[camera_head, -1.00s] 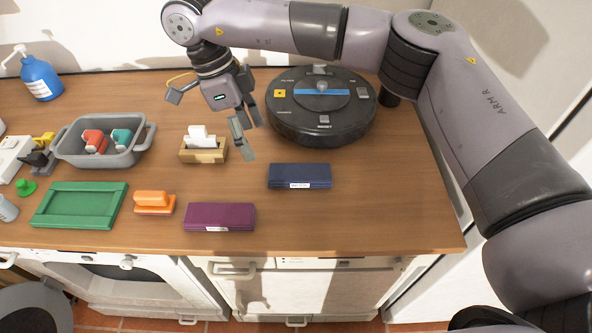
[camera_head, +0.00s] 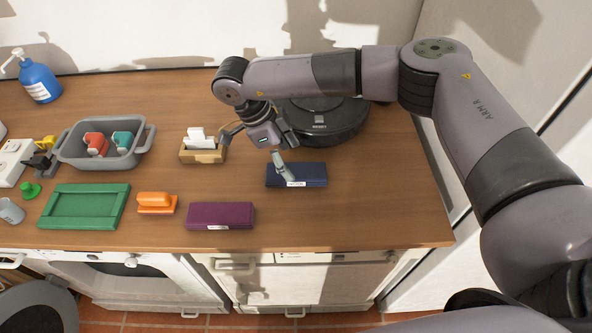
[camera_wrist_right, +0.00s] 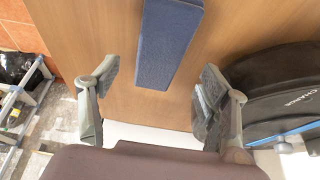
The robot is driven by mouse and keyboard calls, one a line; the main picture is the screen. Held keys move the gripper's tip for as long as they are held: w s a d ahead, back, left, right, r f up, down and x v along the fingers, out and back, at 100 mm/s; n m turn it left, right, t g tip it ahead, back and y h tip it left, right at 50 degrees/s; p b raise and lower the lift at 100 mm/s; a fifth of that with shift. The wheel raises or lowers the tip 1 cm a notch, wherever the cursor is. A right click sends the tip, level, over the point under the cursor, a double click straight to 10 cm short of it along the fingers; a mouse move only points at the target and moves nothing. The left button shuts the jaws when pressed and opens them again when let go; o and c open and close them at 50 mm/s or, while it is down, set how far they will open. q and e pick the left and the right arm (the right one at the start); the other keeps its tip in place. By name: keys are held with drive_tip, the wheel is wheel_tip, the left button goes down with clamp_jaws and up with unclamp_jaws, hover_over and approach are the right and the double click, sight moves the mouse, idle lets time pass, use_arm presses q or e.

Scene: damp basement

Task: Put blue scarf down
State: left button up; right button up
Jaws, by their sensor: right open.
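The blue scarf (camera_head: 313,175) lies folded flat on the wooden counter, with a white label on its front edge. It also shows at the top of the right wrist view as a blue folded strip (camera_wrist_right: 168,45). My right gripper (camera_head: 258,152) is open. In the head view it is just behind and left of the scarf, and one finger overlaps the scarf. In the right wrist view the open fingers (camera_wrist_right: 159,80) are apart on either side of the scarf's near end, with nothing held between them. My left gripper is out of view.
A round black device (camera_head: 343,125) stands behind the scarf, partly hidden by my right arm. A purple folded cloth (camera_head: 220,214), an orange item (camera_head: 155,203), a card holder (camera_head: 203,156), a green tray (camera_head: 124,208) and a grey bin (camera_head: 71,154) are left. Counter is clear to the scarf's right.

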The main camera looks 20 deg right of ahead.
sight(295, 170)
drive_tip(key=p+x, duration=0.1)
drive_tip(key=x, duration=0.2)
drive_tip(key=shift+s+f+p, duration=0.1)
drive_tip(key=shift+f+p, duration=0.25)
drive_tip(key=shift+p, duration=0.05)
drive_tip(key=shift+d+f, duration=0.2)
drive_tip(key=shift+f, duration=0.3)
drive_tip(key=shift+c, duration=0.6)
drive_tip(key=c, duration=1.2)
drive_tip(key=shift+o, duration=0.2)
drive_tip(key=shift+r, duration=0.1)
